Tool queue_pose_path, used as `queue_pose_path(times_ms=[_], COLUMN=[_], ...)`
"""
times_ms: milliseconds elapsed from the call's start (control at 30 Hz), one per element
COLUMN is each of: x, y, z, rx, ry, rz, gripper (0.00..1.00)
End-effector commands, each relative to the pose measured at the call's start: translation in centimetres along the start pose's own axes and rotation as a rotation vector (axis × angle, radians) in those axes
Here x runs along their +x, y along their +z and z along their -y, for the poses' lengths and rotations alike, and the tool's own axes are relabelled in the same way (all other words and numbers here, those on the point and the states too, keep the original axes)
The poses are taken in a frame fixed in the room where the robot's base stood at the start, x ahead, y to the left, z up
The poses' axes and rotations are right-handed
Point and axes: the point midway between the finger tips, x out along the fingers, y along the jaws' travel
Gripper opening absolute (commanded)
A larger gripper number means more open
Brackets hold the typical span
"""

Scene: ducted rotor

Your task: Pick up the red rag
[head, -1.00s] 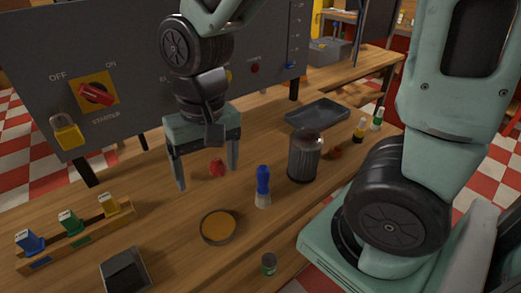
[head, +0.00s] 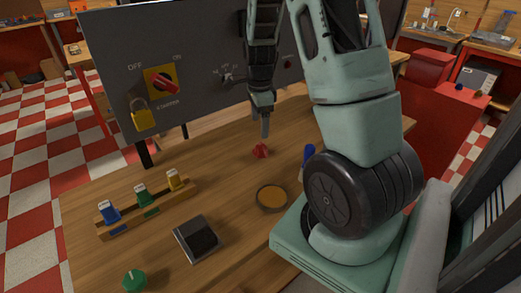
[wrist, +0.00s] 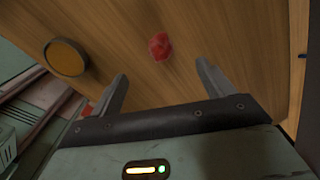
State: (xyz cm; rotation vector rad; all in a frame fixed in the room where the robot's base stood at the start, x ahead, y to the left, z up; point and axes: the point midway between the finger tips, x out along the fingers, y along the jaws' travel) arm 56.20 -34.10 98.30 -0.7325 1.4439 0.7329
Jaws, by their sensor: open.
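The red rag (head: 261,151) is a small crumpled red lump on the wooden table. It also shows in the wrist view (wrist: 160,46), ahead of the fingers and roughly between their lines. My gripper (wrist: 160,82) is open, with its two fingers spread wide and nothing between them. In the head view my gripper (head: 265,128) points down just above and behind the rag, seen nearly edge-on, so its opening is hard to judge there. The rag is apart from the fingers in the wrist view.
A round dish with orange contents (head: 272,196) is close in front of the rag. A rack with coloured blocks (head: 147,207) and a dark tray (head: 197,238) lie to the left. A blue-topped bottle (head: 308,156) is right, partly hidden by my arm. A grey panel (head: 200,70) stands behind.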

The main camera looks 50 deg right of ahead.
Motion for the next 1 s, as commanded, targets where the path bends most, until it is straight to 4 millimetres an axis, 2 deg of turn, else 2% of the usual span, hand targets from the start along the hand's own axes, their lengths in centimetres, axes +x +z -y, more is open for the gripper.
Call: queue_pose_path(times_ms=[100, 200, 467, 700, 833, 1000], x=[2.4, 3.7, 5.4, 8.7, 9.7, 9.8], y=[-0.1, 0.0, -0.1, -0.3, -0.3, -0.3], z=[-0.1, -0.1, -0.1, 0.0, 0.0, 0.1], rx=[0.001, -0.001, -0.002, -0.002, -0.002, -0.003], ry=[0.006, 0.003, 0.004, 0.004, 0.002, -0.001], rz=[0.000, 0.000, 0.000, -0.001, -0.001, -0.001], gripper=[0.80, 0.80, 0.80, 0.80, 0.80, 0.80])
